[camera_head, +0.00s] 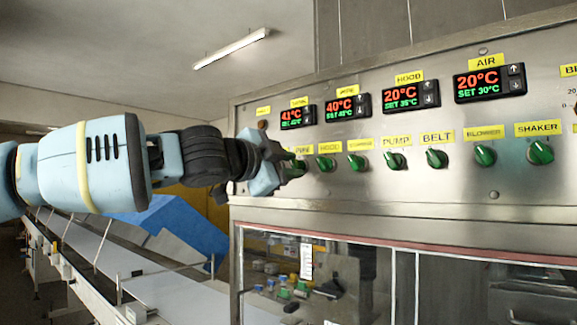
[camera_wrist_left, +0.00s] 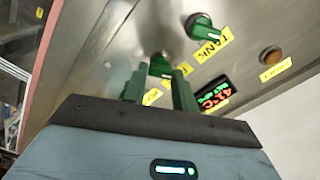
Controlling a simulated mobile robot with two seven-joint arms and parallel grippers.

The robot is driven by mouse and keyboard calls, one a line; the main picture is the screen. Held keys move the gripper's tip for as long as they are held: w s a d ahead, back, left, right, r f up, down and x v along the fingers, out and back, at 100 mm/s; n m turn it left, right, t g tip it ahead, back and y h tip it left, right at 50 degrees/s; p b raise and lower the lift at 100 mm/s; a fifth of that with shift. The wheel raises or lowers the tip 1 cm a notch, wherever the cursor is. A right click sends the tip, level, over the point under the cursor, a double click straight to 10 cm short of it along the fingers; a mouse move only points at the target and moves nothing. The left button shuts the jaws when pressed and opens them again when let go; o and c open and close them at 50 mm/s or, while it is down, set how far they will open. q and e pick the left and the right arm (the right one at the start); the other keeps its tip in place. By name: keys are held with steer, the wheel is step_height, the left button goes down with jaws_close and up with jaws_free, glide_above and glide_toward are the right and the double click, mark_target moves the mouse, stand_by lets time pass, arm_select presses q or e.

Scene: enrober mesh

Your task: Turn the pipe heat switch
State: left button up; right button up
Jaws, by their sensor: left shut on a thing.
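The pipe heat switch is a green knob (camera_head: 298,169) on the steel control panel, under a yellow label (camera_head: 302,150) that reads like PIPE. My left gripper (camera_head: 284,170) reaches the panel from the left and is shut on this knob, hiding much of it. In the left wrist view the knob (camera_wrist_left: 160,66) sits between the tips of the two fingers (camera_wrist_left: 158,82). The knob's exact turn angle is hard to tell. My right gripper is not in view.
A green TANK knob (camera_wrist_left: 203,27) is close beside the held one. More green knobs, such as the HOOD knob (camera_head: 326,163), run to the right. Red-and-green displays (camera_head: 347,107) sit above. A window (camera_head: 320,280) is below, and a conveyor (camera_head: 130,265) lies at lower left.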

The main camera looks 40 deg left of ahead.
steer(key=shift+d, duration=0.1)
arm_select(q)
steer(key=o, duration=1)
steer(key=shift+s, duration=0.1)
steer(key=s, duration=0.7)
steer(key=shift+s+a+p, duration=0.3)
steer(key=shift+a+p, duration=0.05)
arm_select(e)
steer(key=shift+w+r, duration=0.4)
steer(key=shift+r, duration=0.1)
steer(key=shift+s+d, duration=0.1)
